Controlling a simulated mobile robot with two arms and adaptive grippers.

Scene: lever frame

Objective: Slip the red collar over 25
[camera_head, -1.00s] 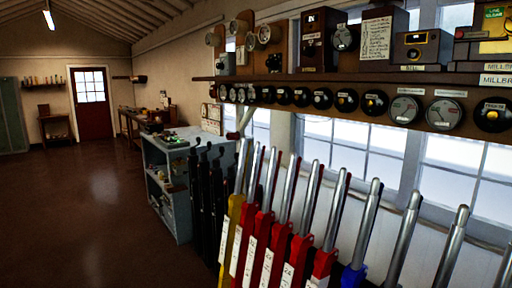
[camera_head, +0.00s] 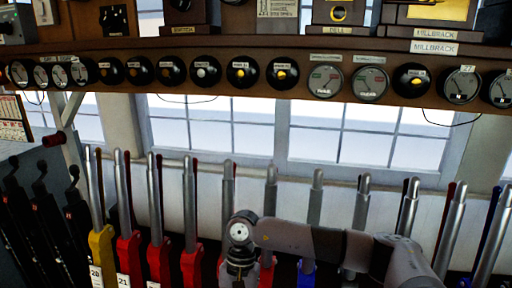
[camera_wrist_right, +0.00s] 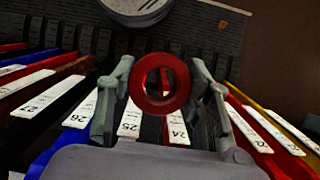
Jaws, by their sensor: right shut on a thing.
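The red collar (camera_wrist_right: 160,107) is a ring held between the two fingers of my right gripper (camera_wrist_right: 160,80) in the right wrist view. Its hole faces the camera. Behind it are the white plates of 25 (camera_wrist_right: 130,124) and 24 (camera_wrist_right: 179,130); the collar appears apart from them. In the head view my right gripper (camera_head: 241,268) points down in front of the lever row, and the collar is hidden there. Lever 25 (camera_head: 271,195), just left of the blue lever, shows its silver shaft above my arm; its number is hidden. My left gripper is out of view.
Silver lever shafts stand close together on both sides, including the yellow-based lever (camera_head: 102,245) and the blue lever (camera_head: 307,274). Black levers (camera_head: 45,205) stand at the left. A shelf (camera_head: 200,44) with round instruments runs above. A red cylindrical thing (camera_head: 53,140) sits on a left bracket.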

